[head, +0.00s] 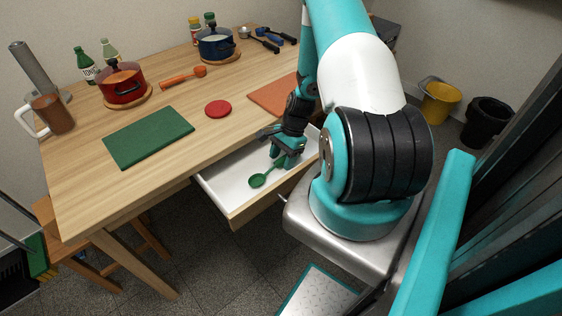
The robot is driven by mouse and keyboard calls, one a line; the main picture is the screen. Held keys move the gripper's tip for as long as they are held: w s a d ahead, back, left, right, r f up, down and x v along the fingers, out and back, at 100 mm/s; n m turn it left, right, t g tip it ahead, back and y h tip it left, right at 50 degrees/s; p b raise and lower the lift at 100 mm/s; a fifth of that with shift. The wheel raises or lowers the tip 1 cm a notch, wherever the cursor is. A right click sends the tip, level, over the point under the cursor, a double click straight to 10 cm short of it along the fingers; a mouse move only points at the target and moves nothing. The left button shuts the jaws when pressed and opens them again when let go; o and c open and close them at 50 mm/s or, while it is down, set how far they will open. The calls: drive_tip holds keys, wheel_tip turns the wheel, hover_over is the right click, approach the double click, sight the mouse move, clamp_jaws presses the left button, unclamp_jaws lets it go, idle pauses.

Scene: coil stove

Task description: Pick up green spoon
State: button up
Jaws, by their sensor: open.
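The green spoon (257,181) lies in the open white drawer (224,184) under the front edge of the table. Its round bowl points down-left and its handle runs up-right toward my gripper (284,160). My gripper is open, with its fingers over or beside the upper part of the handle. I cannot tell whether the fingers touch the spoon. The far end of the handle is partly hidden by the gripper.
The wooden table (75,194) holds a green board (147,136), an orange board (272,97), a red disc (218,109), a red pot (122,85) and a blue pot (216,45). The drawer's wooden front (256,205) stands out from the table. A stool (148,238) is at left.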

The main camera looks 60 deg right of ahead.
drive_tip(key=shift+f, duration=0.2)
drive_tip(key=c, duration=1)
drive_tip(key=shift+r, duration=0.15)
